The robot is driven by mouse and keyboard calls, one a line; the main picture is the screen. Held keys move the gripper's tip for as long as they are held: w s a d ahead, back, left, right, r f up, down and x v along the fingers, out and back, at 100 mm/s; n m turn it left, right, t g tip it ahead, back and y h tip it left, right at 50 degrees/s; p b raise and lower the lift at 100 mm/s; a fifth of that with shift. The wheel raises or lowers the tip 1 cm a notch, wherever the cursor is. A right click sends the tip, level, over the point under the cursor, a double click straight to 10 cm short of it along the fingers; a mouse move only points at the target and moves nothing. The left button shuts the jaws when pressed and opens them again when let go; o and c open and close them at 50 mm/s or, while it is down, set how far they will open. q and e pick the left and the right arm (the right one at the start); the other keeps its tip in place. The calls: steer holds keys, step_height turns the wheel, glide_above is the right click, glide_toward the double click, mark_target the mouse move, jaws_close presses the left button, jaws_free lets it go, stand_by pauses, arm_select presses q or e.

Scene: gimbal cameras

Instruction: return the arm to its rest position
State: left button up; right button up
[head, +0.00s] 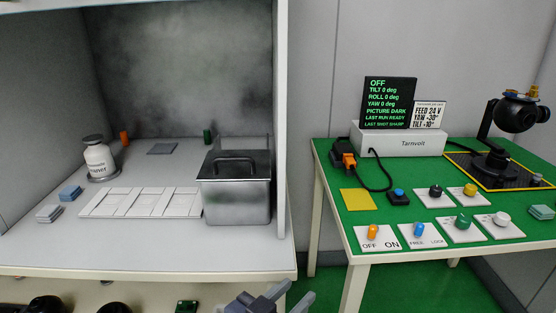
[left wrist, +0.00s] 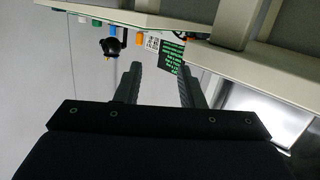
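My left gripper (head: 296,291) shows at the bottom edge of the head view, in front of the gap between the white cabinet and the green table. Its two fingers are apart. In the left wrist view the left gripper (left wrist: 160,80) is open, with nothing between its fingers. Most of the left arm is out of the picture. My right gripper is in neither view.
The green table (head: 330,180) bears switches, the Tarnvolt box (head: 414,140), a dark display (head: 389,102) and a gimbal camera (head: 515,112). The white cabinet (head: 150,262) holds a metal bin (head: 238,205), a white tray (head: 140,203) and a jar (head: 98,158).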

arm_select(q)
steer(key=s+a+f+n+g+y, duration=0.1)
steer(key=a+f+n+g+y, duration=0.1)
steer(key=a, duration=0.5)
steer(key=s+a+f+n+g+y, duration=0.1)
steer(key=a+n+y, duration=0.1)
steer(key=a, duration=0.5)
steer(key=s+a+f+n+g+y, duration=0.3)
steer(key=s+a+f+n+g, duration=0.1)
steer(key=s+a, duration=0.55)
step_height(320, 180, up, 26)
steer(key=p, duration=2.5)
steer(key=shift+s+d+f, duration=0.15)
steer(key=shift+d+f, duration=0.1)
steer(key=shift+d, duration=0.1)
